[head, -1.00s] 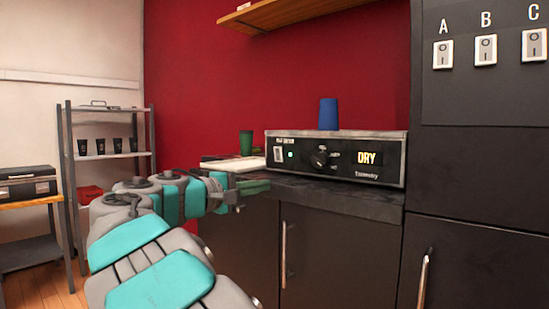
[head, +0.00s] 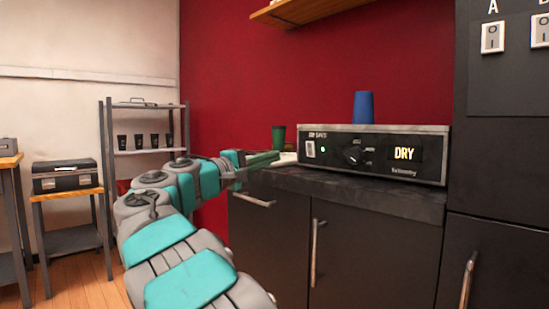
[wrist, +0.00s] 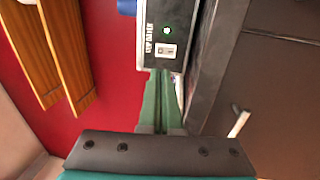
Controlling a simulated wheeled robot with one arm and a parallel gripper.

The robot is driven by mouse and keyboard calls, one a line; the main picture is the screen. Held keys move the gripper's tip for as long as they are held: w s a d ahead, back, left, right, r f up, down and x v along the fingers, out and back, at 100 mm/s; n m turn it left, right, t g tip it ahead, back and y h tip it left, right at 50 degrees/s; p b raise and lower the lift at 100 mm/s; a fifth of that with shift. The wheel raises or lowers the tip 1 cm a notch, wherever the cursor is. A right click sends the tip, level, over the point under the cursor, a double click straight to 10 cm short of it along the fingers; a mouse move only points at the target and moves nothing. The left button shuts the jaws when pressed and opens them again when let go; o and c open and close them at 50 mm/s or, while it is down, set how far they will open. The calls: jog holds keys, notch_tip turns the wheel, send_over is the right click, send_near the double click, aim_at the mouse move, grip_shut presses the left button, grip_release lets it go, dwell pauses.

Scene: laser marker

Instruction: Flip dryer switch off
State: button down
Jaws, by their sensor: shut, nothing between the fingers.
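The dryer (head: 374,154) is a wide dark box with a light top on the black counter. Its front has a small white rocker switch (head: 310,149) at the left end, a lit green light, a black knob (head: 353,155) and a lit "DRY" display. My gripper (head: 277,155) is shut and empty, its green fingers pointing toward the dryer's left end. In the wrist view the closed fingertips (wrist: 161,72) lie just below the switch (wrist: 167,50) in the picture. I cannot tell whether they touch the dryer.
A blue cup (head: 363,107) stands on the dryer. A green cup (head: 278,137) stands behind my fingers. A dark cabinet with labelled switches (head: 492,37) rises at right. Counter doors with handles are below, and a shelf rack (head: 145,150) is at left.

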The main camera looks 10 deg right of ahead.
aim_at(311, 144)
jog(key=x, duration=1.1)
jog(key=shift+w+d, duration=0.15)
jog(key=shift+d, duration=0.05)
jog(key=shift+r, duration=0.15)
jog(key=shift+d+r+p, duration=0.25)
jog(key=shift+r+p, duration=0.2)
jog(key=shift+p, duration=0.8)
jog(key=p, duration=0.2)
jog(key=g+y+p, duration=0.1)
jog(key=p, duration=0.1)
jog(key=shift+w+d+r, duration=0.1)
jog(key=shift+w+r, duration=0.1)
jog(key=shift+r, duration=0.1)
jog(key=shift+f+y, duration=0.3)
jog(key=shift+f, duration=0.2)
jog(key=r+v, duration=0.2)
jog(key=v, duration=1.2)
jog(key=shift+a, duration=0.2)
